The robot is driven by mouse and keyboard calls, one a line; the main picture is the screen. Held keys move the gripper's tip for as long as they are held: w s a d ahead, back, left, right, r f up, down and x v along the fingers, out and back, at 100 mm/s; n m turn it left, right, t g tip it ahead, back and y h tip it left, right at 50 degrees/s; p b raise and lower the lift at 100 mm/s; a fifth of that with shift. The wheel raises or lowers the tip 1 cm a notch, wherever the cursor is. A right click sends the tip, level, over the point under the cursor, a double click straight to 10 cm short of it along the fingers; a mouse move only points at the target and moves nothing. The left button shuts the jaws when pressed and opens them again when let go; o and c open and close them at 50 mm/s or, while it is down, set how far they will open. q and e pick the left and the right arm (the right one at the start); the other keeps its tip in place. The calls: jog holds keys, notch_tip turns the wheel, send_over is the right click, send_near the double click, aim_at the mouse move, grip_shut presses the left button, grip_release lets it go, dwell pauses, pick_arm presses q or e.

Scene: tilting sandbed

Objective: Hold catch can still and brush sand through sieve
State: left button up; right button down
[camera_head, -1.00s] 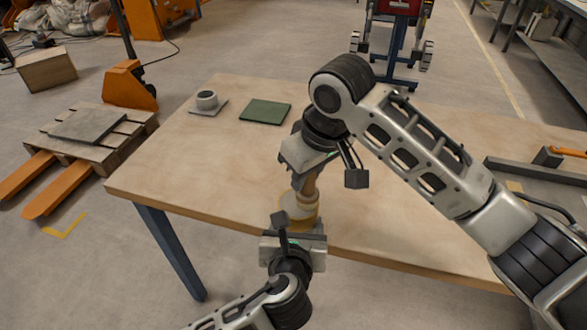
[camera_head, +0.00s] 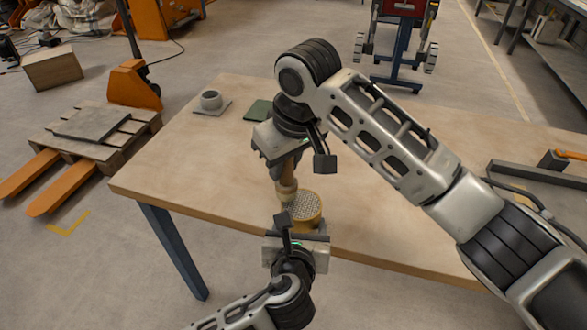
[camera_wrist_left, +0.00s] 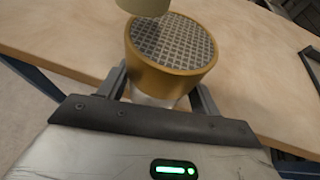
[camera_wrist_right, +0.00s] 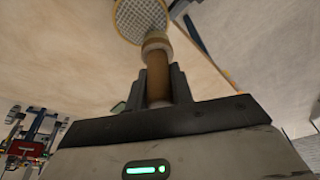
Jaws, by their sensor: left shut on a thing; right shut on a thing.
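The sieve (camera_head: 307,206) has a gold rim and a grey mesh, and sits on top of the catch can near the table's front edge. In the left wrist view the pale catch can (camera_wrist_left: 155,99) shows below the rim, between the fingers. My left gripper (camera_head: 295,234) is shut on the can. My right gripper (camera_head: 283,165) is shut on the brush (camera_wrist_right: 157,72), handle up. The brush head is at the left edge of the sieve in the head view. Whether its bristles touch the mesh is unclear. No heap of sand shows on the mesh.
A grey cup on a flat plate (camera_head: 211,101) and a dark green mat (camera_head: 258,110) lie at the table's back left. A grey-edged tray (camera_head: 535,174) with an orange-handled tool is at the right. The tabletop (camera_head: 190,165) left of the can is clear.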

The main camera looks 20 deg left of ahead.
jog(key=shift+r, duration=3.35)
pick_arm(q)
jog(key=o, duration=1.2)
jog(key=shift+o, duration=0.2)
notch_tip(320, 180, up, 10)
